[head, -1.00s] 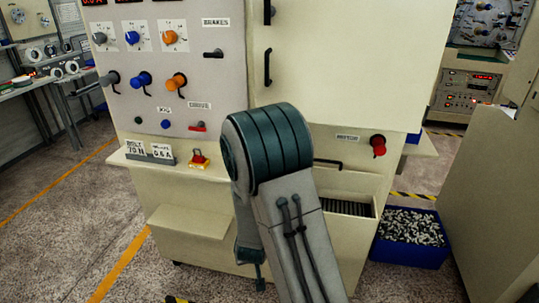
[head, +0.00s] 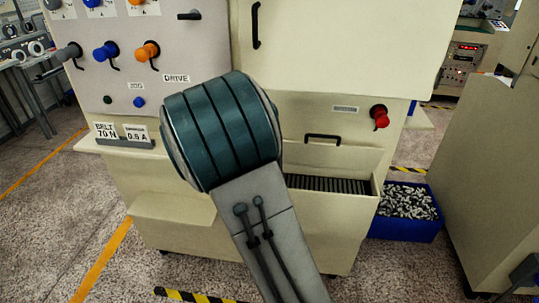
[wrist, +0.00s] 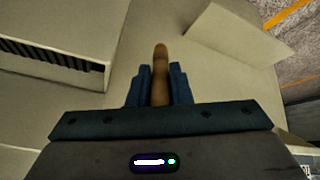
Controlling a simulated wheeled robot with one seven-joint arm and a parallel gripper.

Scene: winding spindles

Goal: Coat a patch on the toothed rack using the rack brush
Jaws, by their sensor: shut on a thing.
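The toothed rack (head: 328,185) is a row of dark slats in a cream recess on the front of the machine, in the head view. My arm covers its left end. It also shows at the upper left of the wrist view (wrist: 55,65). My gripper (wrist: 160,78) has blue fingers shut on a brown, round-ended handle, which I take to be the rack brush (wrist: 160,52). The handle stands up between the fingers; no bristles are visible. The rack lies to the left of the gripper in the wrist view, apart from it. The head view does not clearly show the gripper.
The cream machine (head: 340,60) carries knobs, labels, a red knob (head: 380,117) and black handles. A ledge (head: 170,212) juts out low at its front. A blue bin (head: 405,228) of small metal parts stands at its right. Speckled floor lies open at the left.

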